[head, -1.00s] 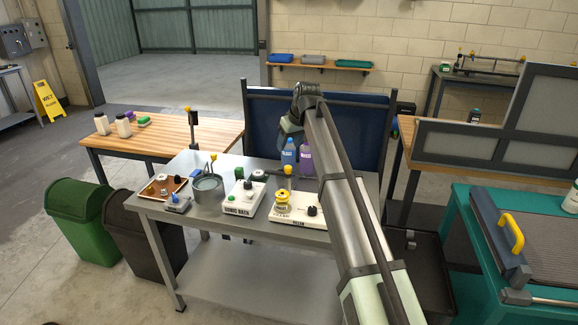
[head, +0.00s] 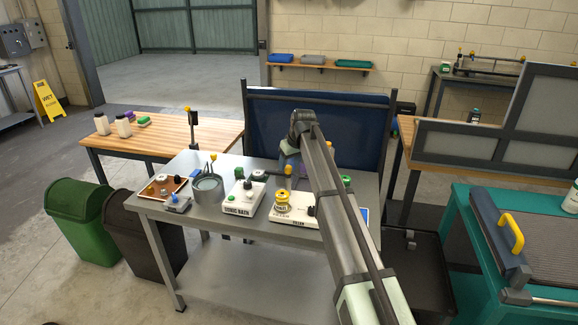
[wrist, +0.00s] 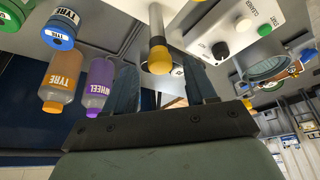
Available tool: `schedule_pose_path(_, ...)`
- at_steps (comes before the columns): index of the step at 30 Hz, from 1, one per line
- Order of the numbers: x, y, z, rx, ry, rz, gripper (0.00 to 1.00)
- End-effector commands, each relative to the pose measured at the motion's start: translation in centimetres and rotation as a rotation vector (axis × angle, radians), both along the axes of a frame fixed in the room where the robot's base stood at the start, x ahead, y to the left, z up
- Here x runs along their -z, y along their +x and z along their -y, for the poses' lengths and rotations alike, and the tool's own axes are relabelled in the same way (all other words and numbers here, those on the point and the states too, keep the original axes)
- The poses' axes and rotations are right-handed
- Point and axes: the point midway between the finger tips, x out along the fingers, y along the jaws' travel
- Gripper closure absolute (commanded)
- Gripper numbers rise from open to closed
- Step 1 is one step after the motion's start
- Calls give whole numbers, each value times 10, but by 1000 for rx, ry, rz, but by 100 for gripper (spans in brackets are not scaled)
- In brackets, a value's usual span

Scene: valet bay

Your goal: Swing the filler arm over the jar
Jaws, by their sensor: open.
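The filler arm (wrist: 155,28) shows in the wrist view as a grey rod ending in a yellow knob (wrist: 160,60). My gripper (wrist: 161,68) is open, with one finger on each side of the knob in that view. Whether the fingers touch it I cannot tell. In the head view a yellow-banded jar (head: 283,203) stands upright on the white filler base (head: 274,217) on the grey bench. My gripper is behind the jar there, its fingertips mostly hidden by my own arm. I cannot make out the jar in the wrist view.
A white sonic bath (head: 240,207) and a grey pot (head: 207,188) stand left of the filler. An orange bottle (wrist: 62,78) and a purple bottle (wrist: 99,85) are close beside my gripper. A blue-lidded jar (wrist: 62,28) is near them.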

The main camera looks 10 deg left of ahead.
Motion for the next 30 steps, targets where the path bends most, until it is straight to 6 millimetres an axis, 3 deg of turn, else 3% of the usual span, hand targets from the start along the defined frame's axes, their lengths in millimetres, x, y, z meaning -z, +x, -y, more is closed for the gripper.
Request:
schedule_pose_path(6, 15, 4, -5, 0, -1, -1, 44)
schedule_pose_path(17, 17, 5, -5, 0, 0, 0, 45)
schedule_pose_path(30, 17, 5, -5, 0, 0, 0, 87)
